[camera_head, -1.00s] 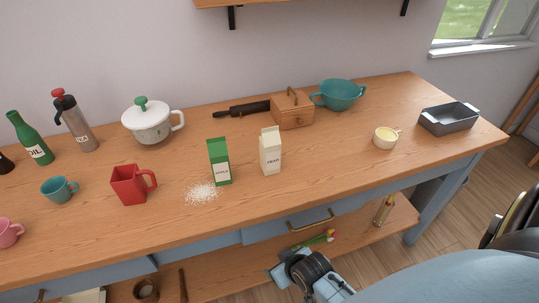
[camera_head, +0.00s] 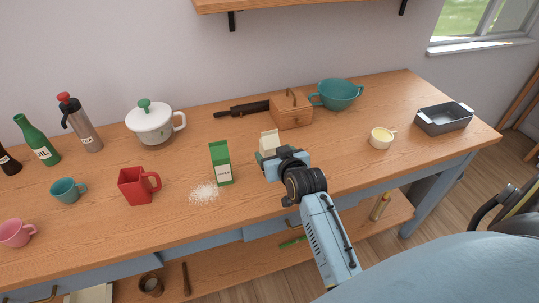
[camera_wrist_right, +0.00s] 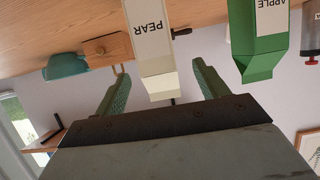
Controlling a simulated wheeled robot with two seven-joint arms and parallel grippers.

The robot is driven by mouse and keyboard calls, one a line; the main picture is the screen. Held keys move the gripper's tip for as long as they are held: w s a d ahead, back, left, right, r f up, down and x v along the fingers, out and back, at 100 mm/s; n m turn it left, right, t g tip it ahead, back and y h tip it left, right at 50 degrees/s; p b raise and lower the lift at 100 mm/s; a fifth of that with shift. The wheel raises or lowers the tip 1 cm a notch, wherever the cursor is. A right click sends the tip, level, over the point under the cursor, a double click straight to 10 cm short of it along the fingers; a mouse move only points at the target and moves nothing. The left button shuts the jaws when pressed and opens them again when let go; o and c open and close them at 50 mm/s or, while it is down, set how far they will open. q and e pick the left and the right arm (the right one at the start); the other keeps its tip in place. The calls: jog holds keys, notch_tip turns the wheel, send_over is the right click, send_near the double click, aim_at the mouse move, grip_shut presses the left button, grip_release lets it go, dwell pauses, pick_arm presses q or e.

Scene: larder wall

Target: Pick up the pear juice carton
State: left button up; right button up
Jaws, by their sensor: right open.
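The cream pear juice carton (camera_head: 268,142) stands upright on the wooden counter, its lower part hidden behind my right gripper (camera_head: 284,160) in the head view. In the right wrist view the carton (camera_wrist_right: 149,40), labelled PEAR, appears upside down. My right gripper (camera_wrist_right: 158,70) is open there, a green finger on each side of the carton's top in the picture, with visible gaps. I cannot tell how far the fingertips reach past it. My left gripper is not in view.
A green apple carton (camera_head: 221,164) stands close left of the pear carton, with white powder (camera_head: 204,192) before it. A wooden box (camera_head: 291,112) and teal bowl (camera_head: 338,95) stand behind. A red mug (camera_head: 137,187) is further left. Counter to the right is fairly clear.

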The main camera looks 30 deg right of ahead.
aim_at(273, 151)
jog(key=shift+x, duration=3.05)
jog(key=shift+s+d+f, duration=0.1)
jog(key=shift+s+d, duration=0.05)
jog(key=c, duration=1.3)
notch_tip(273, 151, up, 10)
jog(key=shift+r+p, duration=0.1)
jog(key=shift+p, duration=0.25)
